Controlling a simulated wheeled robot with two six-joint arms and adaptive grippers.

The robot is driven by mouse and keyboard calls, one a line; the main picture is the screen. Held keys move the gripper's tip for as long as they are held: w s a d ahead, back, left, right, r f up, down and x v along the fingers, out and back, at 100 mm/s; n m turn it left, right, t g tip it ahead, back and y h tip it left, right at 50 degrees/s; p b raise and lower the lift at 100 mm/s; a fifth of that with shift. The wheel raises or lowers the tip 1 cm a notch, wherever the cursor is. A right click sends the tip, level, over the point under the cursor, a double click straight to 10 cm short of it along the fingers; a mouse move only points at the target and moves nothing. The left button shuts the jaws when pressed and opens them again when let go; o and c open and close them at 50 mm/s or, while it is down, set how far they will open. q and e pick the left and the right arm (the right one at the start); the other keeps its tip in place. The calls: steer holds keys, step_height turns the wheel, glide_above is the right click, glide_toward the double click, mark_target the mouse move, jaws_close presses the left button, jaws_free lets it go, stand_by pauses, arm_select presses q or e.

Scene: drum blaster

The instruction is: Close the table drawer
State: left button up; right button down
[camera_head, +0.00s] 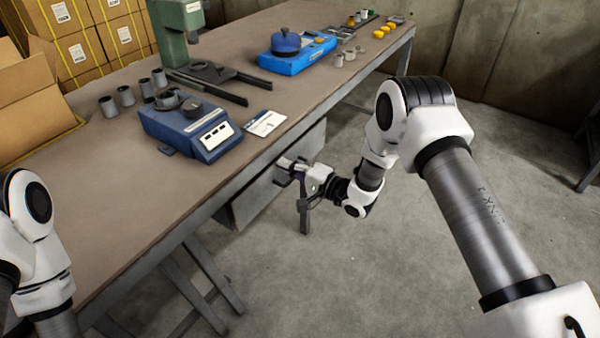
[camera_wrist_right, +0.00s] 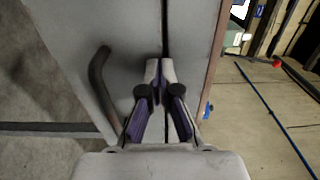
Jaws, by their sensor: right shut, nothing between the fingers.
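The grey drawer (camera_head: 262,195) hangs under the front edge of the brown-topped table (camera_head: 100,205). Its front looks close to the table's edge; I cannot tell whether a small opening remains. In the right wrist view the drawer front (camera_wrist_right: 120,25) fills the upper middle, with a dark bar handle (camera_wrist_right: 99,85) on its left and a thin dark seam to its right. My right gripper (camera_head: 285,166) is at the drawer front near its top. Its fingertips (camera_wrist_right: 160,66) are together and empty, beside the handle and near the seam; contact is unclear. My left gripper is out of view.
On the table are a blue device (camera_head: 188,128), a white card (camera_head: 265,123), a green machine (camera_head: 178,35) and a brighter blue unit (camera_head: 297,52). Cardboard boxes (camera_head: 35,105) stand at the left. The concrete floor (camera_head: 400,265) right of the table is mostly clear.

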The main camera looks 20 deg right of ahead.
steer(key=shift+w, duration=0.1)
steer(key=shift+w+a+r+b, duration=0.3)
steer(key=shift+w+a+r, duration=0.1)
steer(key=shift+w, duration=0.2)
